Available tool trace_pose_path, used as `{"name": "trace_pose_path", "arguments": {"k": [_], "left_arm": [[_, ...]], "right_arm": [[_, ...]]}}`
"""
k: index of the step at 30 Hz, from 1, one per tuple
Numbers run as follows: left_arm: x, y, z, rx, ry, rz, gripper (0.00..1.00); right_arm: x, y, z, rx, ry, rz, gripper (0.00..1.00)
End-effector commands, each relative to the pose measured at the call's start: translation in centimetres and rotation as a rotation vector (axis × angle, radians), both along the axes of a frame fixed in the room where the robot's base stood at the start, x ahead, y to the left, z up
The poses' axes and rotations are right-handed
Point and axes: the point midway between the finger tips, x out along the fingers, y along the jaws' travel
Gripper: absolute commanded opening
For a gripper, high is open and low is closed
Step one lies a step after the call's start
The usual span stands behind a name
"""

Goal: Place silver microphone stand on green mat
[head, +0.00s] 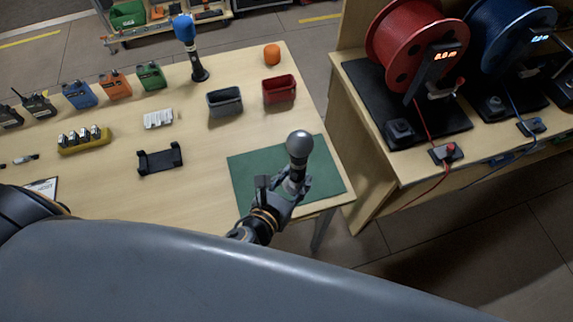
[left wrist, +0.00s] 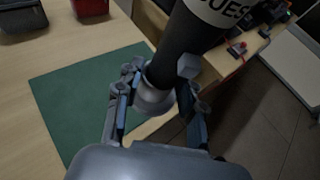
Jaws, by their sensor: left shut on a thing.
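The silver microphone stand has a round grey head (head: 299,143) above a dark body. My left gripper (head: 293,188) is shut on its lower part and holds it roughly upright over the right part of the green mat (head: 248,178) in the head view. In the left wrist view the fingers (left wrist: 155,100) close around the stand's grey lower end, below its black body (left wrist: 187,48) with a white lettered band. The green mat (left wrist: 75,100) lies bare to the left there. I cannot tell whether the stand touches the mat. My right gripper is not in view.
A grey bin (head: 225,103) and a red bin (head: 279,90) stand behind the mat. A blue-topped microphone (head: 190,48), an orange object (head: 271,54) and a black cradle (head: 159,159) are on the table. Cable reels (head: 405,45) stand on the right-hand bench.

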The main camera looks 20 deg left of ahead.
Motion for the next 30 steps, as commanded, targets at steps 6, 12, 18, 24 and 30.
{"name": "trace_pose_path", "arguments": {"k": [6, 12, 18, 24, 30], "left_arm": [[4.7, 1.8, -2.6, 0.003, -0.011, 0.003, 0.04], [8.2, 3.2, -4.9, 0.002, -0.007, 0.002, 0.04], [10.2, 3.9, -7.4, 0.002, -0.008, 0.003, 0.04], [11.3, 4.4, -8.4, 0.001, -0.007, 0.002, 0.04], [11.8, 4.5, -9.0, 0.002, -0.006, 0.002, 0.04]], "right_arm": [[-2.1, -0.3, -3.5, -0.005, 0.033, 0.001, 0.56], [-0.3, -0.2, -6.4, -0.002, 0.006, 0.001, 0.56], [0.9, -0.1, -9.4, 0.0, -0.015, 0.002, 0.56], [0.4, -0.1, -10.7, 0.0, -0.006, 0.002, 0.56], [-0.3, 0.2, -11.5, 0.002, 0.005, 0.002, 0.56]]}}
